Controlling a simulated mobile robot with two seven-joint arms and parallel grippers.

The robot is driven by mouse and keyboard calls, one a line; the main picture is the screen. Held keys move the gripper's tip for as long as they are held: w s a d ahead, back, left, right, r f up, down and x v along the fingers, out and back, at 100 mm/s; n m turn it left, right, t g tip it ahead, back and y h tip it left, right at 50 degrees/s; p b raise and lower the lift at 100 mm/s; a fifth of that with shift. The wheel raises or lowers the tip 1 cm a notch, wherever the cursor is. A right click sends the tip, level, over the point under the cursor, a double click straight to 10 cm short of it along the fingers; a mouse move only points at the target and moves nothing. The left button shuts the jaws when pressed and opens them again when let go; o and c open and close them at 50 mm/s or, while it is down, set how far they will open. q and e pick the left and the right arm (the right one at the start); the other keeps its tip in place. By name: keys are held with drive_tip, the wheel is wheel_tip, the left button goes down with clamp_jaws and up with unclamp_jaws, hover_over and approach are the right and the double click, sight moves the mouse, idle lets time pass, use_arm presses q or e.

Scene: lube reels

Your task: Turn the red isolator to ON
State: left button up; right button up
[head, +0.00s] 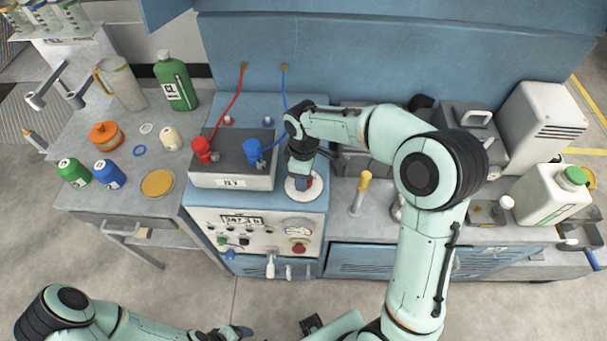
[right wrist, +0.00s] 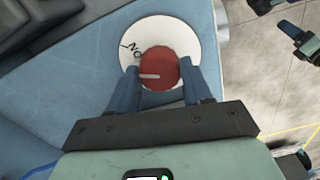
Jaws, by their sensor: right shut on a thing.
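The red isolator knob (right wrist: 159,68) sits on a round white plate (right wrist: 186,28) in the right wrist view. A pale pointer line on the knob points left, below the black "ON" lettering (right wrist: 132,49), which looks turned over. My right gripper (right wrist: 165,82) is shut on the knob, one finger on each side. In the head view, the white plate (head: 291,189) lies on the bench's right front corner, with my right gripper (head: 303,180) over it and hiding most of the knob. My left gripper (head: 238,332) is low at the bottom edge, partly cut off; its jaws are unclear.
A grey box (head: 230,181) with red (head: 203,150) and blue (head: 253,150) fittings and hoses stands left of my right gripper. A yellow-topped tool (head: 359,194) stands to its right. Bottles and a jug crowd the left bench. The floor in front is mostly clear.

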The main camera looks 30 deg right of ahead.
use_arm(q)
drive_tip(key=shift+s+f, duration=0.2)
drive_tip(key=shift+f, duration=0.05)
use_arm(e)
drive_tip(key=shift+m, duration=1.9)
drive_tip(key=o, duration=1)
drive_tip(key=shift+o, duration=0.2)
use_arm(q)
drive_tip(key=shift+w+r+p, duration=0.6)
drive_tip(key=shift+w+r, duration=0.15)
drive_tip(key=shift+r, duration=0.3)
use_arm(e)
wheel_tip(320, 180, up, 14)
drive_tip(key=shift+f, duration=0.25)
